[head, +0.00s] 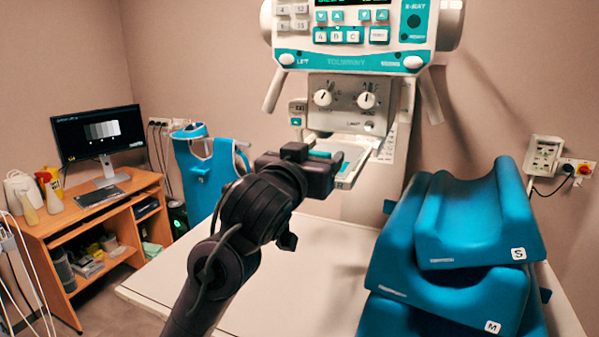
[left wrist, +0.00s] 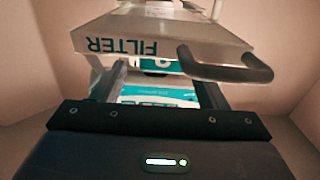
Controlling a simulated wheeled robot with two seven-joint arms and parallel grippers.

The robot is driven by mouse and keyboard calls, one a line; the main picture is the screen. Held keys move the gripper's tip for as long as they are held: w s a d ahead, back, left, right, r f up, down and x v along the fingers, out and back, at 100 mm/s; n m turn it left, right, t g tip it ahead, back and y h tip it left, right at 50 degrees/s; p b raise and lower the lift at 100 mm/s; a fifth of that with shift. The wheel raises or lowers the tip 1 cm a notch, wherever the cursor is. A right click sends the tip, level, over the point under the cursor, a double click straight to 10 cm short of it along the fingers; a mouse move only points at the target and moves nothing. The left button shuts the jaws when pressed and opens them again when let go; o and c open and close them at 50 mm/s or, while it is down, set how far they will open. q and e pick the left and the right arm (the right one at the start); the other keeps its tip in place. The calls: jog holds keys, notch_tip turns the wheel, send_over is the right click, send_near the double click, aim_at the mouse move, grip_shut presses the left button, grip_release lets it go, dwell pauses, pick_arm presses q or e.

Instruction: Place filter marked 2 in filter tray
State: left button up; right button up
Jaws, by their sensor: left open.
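The filter tray (head: 349,176) is a pale drawer sticking out under the x-ray head. In the left wrist view a pale panel (left wrist: 160,30) with upside-down "FILTER" lettering and a grey handle is above my gripper. Teal pieces (left wrist: 158,94) with white markings show beyond and between my fingers; I cannot read a clear 2 on them. Teal also shows by the tray in the head view (head: 321,154). My left gripper (head: 334,168) is at the tray, its fingers (left wrist: 158,82) apart. My wrist hides part of the tray. My right gripper is not in view.
The x-ray head (head: 350,60) with knobs and side handles hangs just above my gripper. Blue foam cushions (head: 450,250) are stacked at the right of the white table (head: 300,270). A wooden desk (head: 90,230) with a monitor stands at left. The table's middle is clear.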

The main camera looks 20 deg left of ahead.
pick_arm(q)
jog(key=s+b, duration=0.2)
jog(key=s, duration=0.8)
jog(key=shift+s+a, duration=0.15)
jog(key=shift+a, duration=0.05)
